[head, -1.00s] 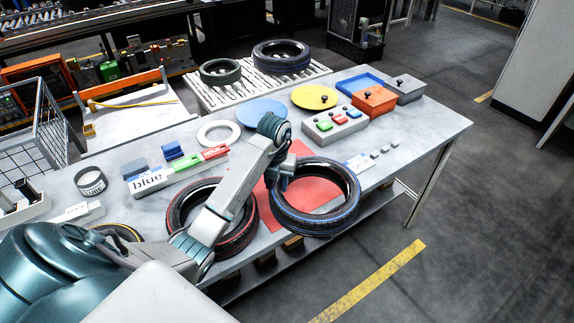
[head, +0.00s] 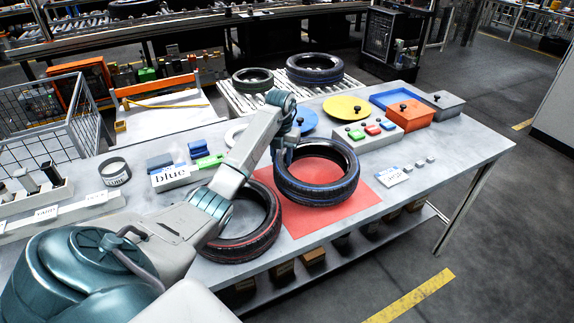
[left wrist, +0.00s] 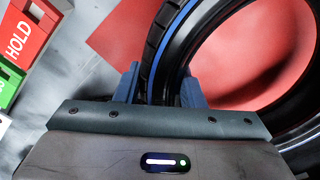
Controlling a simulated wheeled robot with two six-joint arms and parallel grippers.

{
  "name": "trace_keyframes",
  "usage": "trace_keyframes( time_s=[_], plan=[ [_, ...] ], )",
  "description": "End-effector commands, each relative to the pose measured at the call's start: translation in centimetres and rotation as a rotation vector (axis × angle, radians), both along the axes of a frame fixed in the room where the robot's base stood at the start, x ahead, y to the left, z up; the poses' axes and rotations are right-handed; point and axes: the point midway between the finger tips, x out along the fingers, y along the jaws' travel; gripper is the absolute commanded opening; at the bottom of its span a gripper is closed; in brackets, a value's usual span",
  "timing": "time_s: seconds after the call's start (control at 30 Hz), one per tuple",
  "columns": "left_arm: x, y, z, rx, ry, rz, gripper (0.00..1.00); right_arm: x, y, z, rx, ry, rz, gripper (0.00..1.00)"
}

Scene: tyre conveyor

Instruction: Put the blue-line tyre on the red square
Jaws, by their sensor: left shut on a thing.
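The blue-line tyre (head: 316,190) is over the red square (head: 368,196) in the head view, lying nearly flat. I cannot tell whether it touches the square or hangs just above it. My left gripper (head: 282,152) is shut on the tyre's far left wall. In the left wrist view the gripper's two fingers (left wrist: 160,88) stand on either side of the tyre wall with its blue line (left wrist: 180,22). The red square (left wrist: 118,38) shows beside the tyre and through its hole. My right gripper is not in view.
A red-line tyre (head: 243,246) lies just left of the square, under my left arm. A button box (head: 367,137), a yellow disc (head: 347,106) and an orange box (head: 411,115) stand behind. A small card (head: 393,177) lies right of the square. The table's right end is clear.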

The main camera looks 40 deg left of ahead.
Motion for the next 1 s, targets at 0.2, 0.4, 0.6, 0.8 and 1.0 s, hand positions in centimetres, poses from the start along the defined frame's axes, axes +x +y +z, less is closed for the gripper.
trace_keyframes(
  time_s=[0.2, 0.4, 0.6, 0.8, 1.0],
  plan=[
    [0.2, 0.4, -0.6, -0.001, 0.001, -0.002, 0.00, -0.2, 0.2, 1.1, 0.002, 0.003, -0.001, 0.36],
    [0.3, 0.3, -2.9, -0.001, -0.003, -0.001, 0.00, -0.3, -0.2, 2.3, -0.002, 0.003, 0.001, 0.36],
    [0.3, 0.4, -3.4, 0.000, -0.004, -0.002, 0.00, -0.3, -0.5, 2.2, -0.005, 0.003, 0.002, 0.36],
    [0.2, 0.4, -3.6, 0.000, 0.000, -0.001, 0.57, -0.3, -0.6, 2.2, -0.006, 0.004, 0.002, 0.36],
    [0.2, 0.4, -3.6, 0.000, 0.000, -0.001, 0.58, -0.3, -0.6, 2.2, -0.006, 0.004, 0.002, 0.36]
  ],
)
